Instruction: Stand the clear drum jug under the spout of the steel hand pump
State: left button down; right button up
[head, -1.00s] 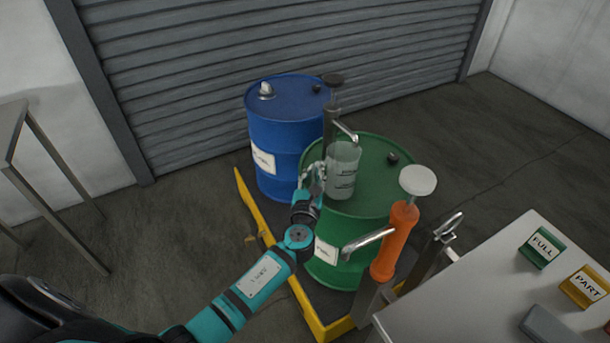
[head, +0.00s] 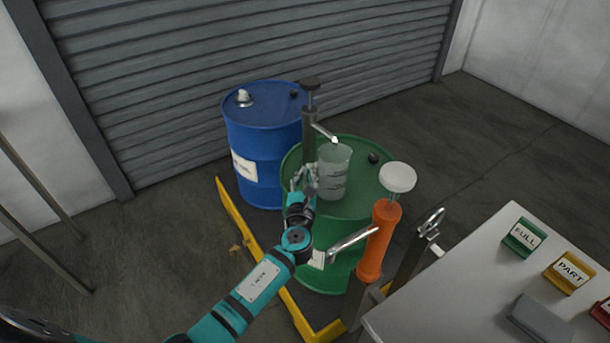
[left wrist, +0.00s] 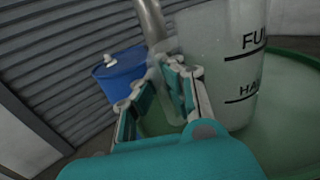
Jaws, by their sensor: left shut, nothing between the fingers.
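The clear drum jug (head: 333,176) stands upright on the green drum's lid, its mouth below the spout tip of the steel hand pump (head: 310,120). In the left wrist view the jug (left wrist: 222,75) fills the upper right, with FULL and a lower, cut-off mark on its wall. My left gripper (head: 306,176) is at the jug's left side, by its translucent handle (left wrist: 165,100). Its fingers are shut with nothing held between them. Whether they touch the handle I cannot tell. My right gripper is out of view.
The green drum (head: 370,205) and a blue drum (head: 262,130) stand within a yellow frame (head: 233,215). An orange hand pump (head: 379,240) is close on the right. A grey table (head: 450,290) with FULL and PART blocks is at the lower right.

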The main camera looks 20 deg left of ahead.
pick_arm(q)
jog(key=shift+f+b, duration=0.5)
jog(key=shift+f, duration=0.05)
jog(key=c, duration=1.4)
grip_release()
jog(key=shift+s, duration=0.1)
jog(key=v, duration=1.2)
jog(key=shift+f, duration=0.1)
